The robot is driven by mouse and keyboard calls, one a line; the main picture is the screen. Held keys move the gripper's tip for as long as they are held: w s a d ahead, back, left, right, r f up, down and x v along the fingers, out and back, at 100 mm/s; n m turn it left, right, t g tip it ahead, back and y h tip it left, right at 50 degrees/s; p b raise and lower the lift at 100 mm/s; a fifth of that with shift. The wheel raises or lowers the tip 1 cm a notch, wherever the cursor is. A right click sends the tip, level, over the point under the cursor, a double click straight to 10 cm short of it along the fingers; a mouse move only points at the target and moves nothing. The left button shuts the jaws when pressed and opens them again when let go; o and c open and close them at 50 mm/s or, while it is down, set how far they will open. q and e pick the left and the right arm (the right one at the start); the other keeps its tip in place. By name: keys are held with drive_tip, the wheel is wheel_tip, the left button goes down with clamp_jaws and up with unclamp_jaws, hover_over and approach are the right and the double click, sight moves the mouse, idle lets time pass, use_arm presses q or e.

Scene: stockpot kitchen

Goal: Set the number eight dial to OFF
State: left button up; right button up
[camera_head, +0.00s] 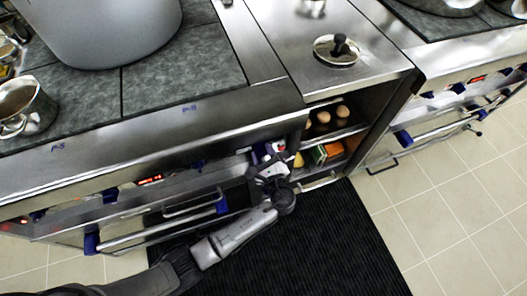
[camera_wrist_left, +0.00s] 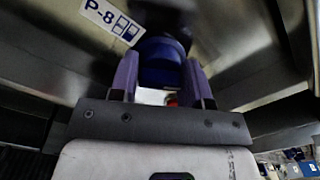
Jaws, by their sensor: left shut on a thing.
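The number eight dial (camera_wrist_left: 161,55) is a dark blue knob on the stove's front panel, beside the white P-8 label (camera_wrist_left: 111,17) in the left wrist view. My left gripper (camera_head: 264,156) is at the right end of that panel in the head view. Its two purple fingers stand on either side of the knob, and it is shut on the dial. In the head view the gripper largely covers the dial. The dial's pointer and marks are hidden or too dark to read, so its setting cannot be told. My right gripper is not in view.
Another blue dial (camera_head: 197,165) sits on the panel to the left. An oven handle (camera_head: 160,228) runs below it. An open shelf (camera_head: 333,133) with eggs and boxes is to the right. A large pot (camera_head: 100,30) stands on the stove. A black mat (camera_head: 335,240) covers the floor.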

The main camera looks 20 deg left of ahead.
use_arm(q)
drive_tip(key=n, duration=0.2)
drive_tip(key=shift+n, duration=0.4)
drive_tip(key=n+b, duration=0.2)
drive_tip(key=n, duration=0.1)
drive_tip(key=shift+n, duration=0.3)
drive_tip(key=n+b, duration=0.1)
drive_tip(key=n, duration=0.2)
drive_tip(key=shift+n+b, duration=0.75)
drive_tip(key=shift+n, duration=0.55)
drive_tip(key=o, duration=0.8)
drive_tip(key=shift+o, duration=0.3)
